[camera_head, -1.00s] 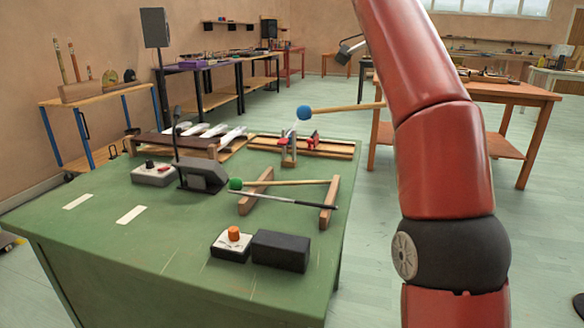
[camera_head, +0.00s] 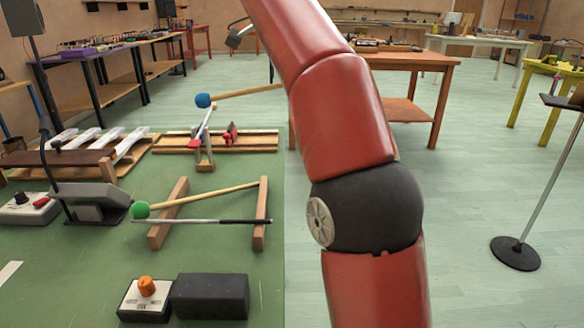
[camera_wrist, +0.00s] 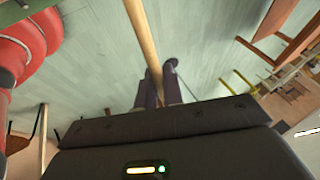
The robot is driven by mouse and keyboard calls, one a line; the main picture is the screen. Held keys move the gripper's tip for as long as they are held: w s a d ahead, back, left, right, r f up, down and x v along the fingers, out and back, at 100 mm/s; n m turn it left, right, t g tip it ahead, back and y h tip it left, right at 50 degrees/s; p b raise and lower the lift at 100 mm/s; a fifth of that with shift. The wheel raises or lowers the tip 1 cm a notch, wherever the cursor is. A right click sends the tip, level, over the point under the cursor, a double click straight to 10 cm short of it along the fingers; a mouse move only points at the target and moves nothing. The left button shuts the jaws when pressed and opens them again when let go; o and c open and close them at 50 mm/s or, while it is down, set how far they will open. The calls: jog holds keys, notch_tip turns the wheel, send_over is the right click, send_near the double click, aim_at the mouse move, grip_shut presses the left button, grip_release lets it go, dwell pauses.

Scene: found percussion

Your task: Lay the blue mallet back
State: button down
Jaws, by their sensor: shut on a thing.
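The blue mallet's round head (camera_head: 203,100) hangs in the air above the far part of the green table (camera_head: 205,262), over a wooden-railed device. Its pale wooden shaft runs right and passes behind my red arm. In the wrist view the shaft (camera_wrist: 142,35) runs down between the dark fingers of my gripper (camera_wrist: 160,84), which is shut on it. The gripper is hidden in the head view. Two wooden bars form a rest on the table, a left bar (camera_head: 168,214) and a right bar (camera_head: 260,215). A green mallet (camera_head: 141,210) and a thin metal rod lie across them.
A black box (camera_head: 210,296) and a box with an orange knob (camera_head: 146,297) stand at the front. A dark angled device (camera_head: 91,203) stands left of the rest. A railed device (camera_head: 228,143) is behind it. A stand with a round base (camera_head: 515,253) is on the floor right.

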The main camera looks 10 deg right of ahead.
notch_tip(320, 180, down, 18)
jog(key=b, duration=0.1)
jog(key=shift+b, duration=0.4)
jog(key=shift+f+b, duration=0.65)
jog(key=c, duration=1.5)
grip_release()
jog(key=shift+c, duration=0.2)
